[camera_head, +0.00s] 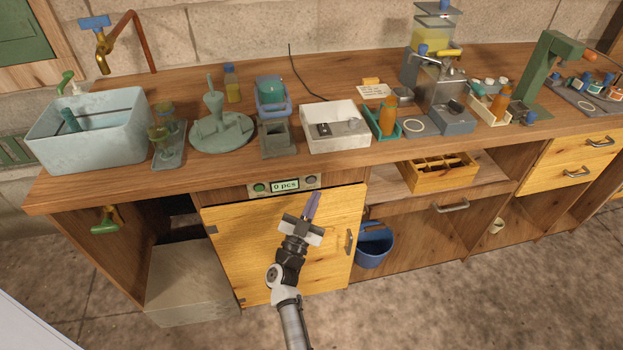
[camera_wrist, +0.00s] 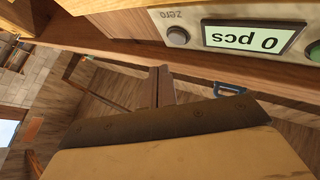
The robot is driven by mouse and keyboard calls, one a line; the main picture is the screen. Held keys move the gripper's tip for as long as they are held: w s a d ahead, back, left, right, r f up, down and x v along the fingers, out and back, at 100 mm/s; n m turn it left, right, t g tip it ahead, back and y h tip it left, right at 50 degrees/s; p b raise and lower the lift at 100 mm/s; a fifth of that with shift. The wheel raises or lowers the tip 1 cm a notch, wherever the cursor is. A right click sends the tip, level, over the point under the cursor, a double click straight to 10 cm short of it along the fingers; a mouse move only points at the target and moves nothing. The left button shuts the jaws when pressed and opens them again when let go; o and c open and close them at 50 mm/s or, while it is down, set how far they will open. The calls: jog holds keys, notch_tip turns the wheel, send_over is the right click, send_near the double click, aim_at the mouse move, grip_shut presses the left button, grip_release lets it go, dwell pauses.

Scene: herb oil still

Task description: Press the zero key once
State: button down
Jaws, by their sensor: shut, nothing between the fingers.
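The zero key (camera_head: 311,181) is a small round grey button at the right end of a counter panel (camera_head: 246,192) under the worktop edge. In the wrist view the picture is upside down, and the key (camera_wrist: 177,37) sits by the printed word "zero". The display (camera_head: 285,185) reads "0 pcs"; it also shows in the wrist view (camera_wrist: 248,37). My gripper (camera_head: 315,197) is shut and empty, its fingertips just below the key in the head view. In the wrist view the fingertips (camera_wrist: 161,72) show a visible gap from the key.
A green button (camera_head: 260,188) is at the panel's left end. A yellow cabinet door (camera_head: 240,240) is below, with a blue bucket (camera_head: 374,248) to its right. The worktop above holds a sink (camera_head: 85,140), a white tray (camera_head: 335,140) and other equipment.

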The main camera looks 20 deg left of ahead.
jog(key=shift+s+d+p, duration=0.2)
jog(key=shift+s+d, duration=0.2)
jog(key=shift+s, duration=0.2)
jog(key=shift+s+d+p, duration=0.2)
jog(key=shift+s+d, duration=0.2)
jog(key=shift+s, duration=0.2)
